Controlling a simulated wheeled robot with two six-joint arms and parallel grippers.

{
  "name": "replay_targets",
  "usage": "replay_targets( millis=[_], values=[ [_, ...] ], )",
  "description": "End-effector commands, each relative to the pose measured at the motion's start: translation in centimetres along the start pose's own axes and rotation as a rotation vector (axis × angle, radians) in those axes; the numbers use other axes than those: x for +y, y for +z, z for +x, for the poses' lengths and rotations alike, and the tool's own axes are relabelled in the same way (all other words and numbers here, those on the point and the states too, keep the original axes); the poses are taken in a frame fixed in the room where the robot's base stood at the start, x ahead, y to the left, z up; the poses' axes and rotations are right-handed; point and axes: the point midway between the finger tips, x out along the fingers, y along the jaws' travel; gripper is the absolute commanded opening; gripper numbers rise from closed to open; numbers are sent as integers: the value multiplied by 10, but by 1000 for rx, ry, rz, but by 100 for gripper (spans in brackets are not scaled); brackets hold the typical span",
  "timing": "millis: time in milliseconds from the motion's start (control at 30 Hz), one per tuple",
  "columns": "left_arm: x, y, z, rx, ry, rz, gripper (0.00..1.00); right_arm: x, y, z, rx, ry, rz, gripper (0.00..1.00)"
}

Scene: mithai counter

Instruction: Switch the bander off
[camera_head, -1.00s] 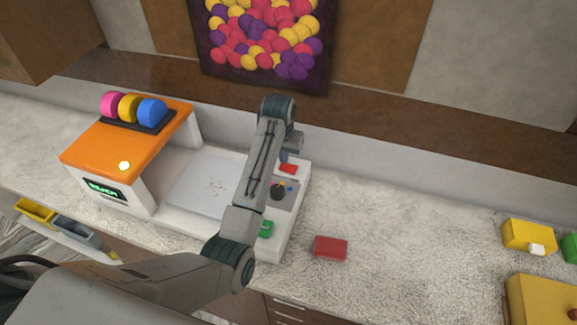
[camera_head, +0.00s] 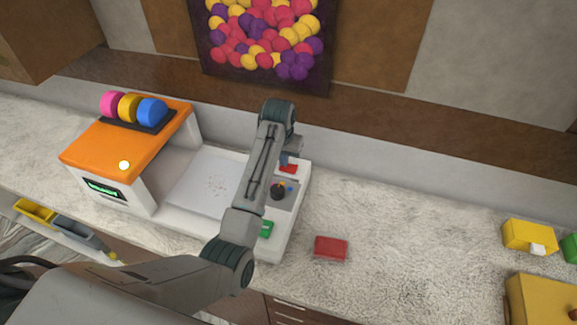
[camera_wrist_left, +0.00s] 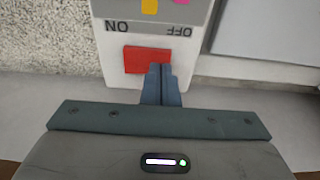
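The bander (camera_head: 128,137) is a white machine with an orange hood, on the counter at left. Its lamp and small green-lettered display are lit. Its red switch (camera_head: 288,169) sits at the back of the right-hand panel. In the left wrist view the red switch (camera_wrist_left: 137,60) lies below upside-down ON (left) and OFF (right) labels. My left gripper (camera_wrist_left: 161,70) is shut and empty, its fingertips over the switch's right, OFF-side end. I cannot tell whether they touch. In the head view, the left gripper (camera_head: 288,157) is partly behind my arm. My right gripper is out of view.
A black knob (camera_head: 278,191) and a green button (camera_head: 266,228) are on the same panel. A red block (camera_head: 331,248) lies right of the bander. Yellow boxes (camera_head: 528,236) stand at far right. The wall rises behind; the counter's middle right is clear.

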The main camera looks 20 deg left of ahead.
Motion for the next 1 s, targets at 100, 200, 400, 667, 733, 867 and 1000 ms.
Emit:
replay_targets(
  millis=[100, 200, 400, 667, 733, 867, 1000],
  values=[
    [0, 1, 2, -1, 1, 0, 0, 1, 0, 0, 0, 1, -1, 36],
    [0, 0, -1, -1, 1, 0, 0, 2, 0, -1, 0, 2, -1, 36],
    [0, -3, -17, 1, 1, 0, 0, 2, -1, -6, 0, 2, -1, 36],
    [0, -6, -36, 1, 1, 0, 0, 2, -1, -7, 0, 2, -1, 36],
    [0, -7, -42, 1, 1, 0, 0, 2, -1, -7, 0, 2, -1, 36],
    [0, -8, -52, 1, 1, 0, 0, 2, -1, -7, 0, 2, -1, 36],
    [0, -10, -62, 1, 1, 0, 0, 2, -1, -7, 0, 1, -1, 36]
  ],
)
